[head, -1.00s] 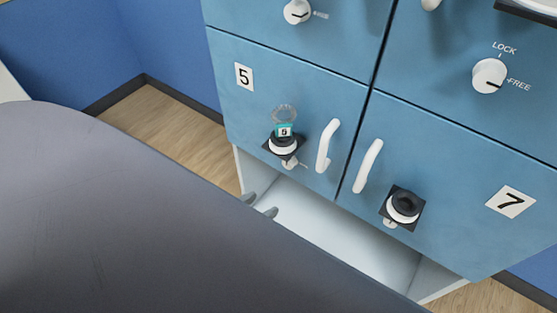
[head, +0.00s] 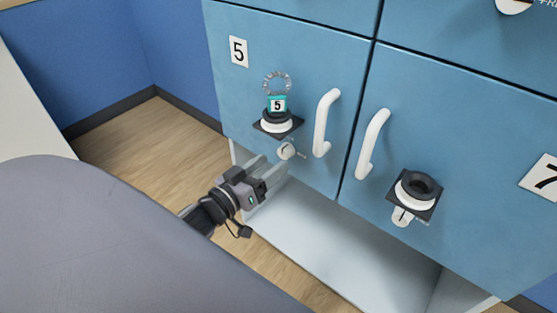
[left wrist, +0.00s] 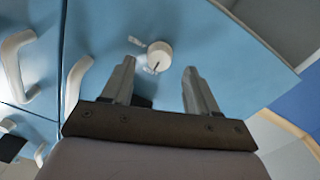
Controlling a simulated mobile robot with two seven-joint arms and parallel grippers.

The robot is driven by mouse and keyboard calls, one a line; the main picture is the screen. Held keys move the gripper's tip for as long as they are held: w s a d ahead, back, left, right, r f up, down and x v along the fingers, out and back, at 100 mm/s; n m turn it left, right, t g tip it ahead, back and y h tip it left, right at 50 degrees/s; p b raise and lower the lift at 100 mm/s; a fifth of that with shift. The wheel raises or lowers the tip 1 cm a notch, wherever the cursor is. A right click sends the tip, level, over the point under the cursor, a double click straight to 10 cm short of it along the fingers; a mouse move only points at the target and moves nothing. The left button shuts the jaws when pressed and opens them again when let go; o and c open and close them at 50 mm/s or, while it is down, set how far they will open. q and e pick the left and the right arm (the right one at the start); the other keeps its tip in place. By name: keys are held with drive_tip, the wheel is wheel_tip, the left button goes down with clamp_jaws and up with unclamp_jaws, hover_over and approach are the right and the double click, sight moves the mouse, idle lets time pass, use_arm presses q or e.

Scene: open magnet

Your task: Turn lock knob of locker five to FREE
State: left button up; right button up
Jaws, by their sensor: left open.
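Locker five's door (head: 235,95) is blue and shut, with a white number 5 plate (head: 238,52). Its small white lock knob (head: 286,151) sits low on the door, under a black-and-white round fitting. My left gripper (head: 273,166) is open and empty, just below and in front of the knob in the head view. In the left wrist view the knob (left wrist: 159,56) shows beyond and between the two open fingers, its dark pointer mark toward one of two blurred labels. The lettering is too small to read. My right gripper is not in view.
A black fitting (head: 277,123) with a ring and a teal tag 5 (head: 278,104) juts out above the knob. White handles (head: 326,123) stand to its right, beside locker seven's door (head: 460,150). A pale open space lies below.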

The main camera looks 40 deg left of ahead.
sight(283, 156)
use_arm(q)
drive_tip(key=shift+w+d, duration=0.15)
drive_tip(key=shift+w, duration=0.85)
drive_tip(key=shift+w+d, duration=0.15)
drive_tip(key=shift+w, duration=0.8)
drive_tip(key=c, duration=1)
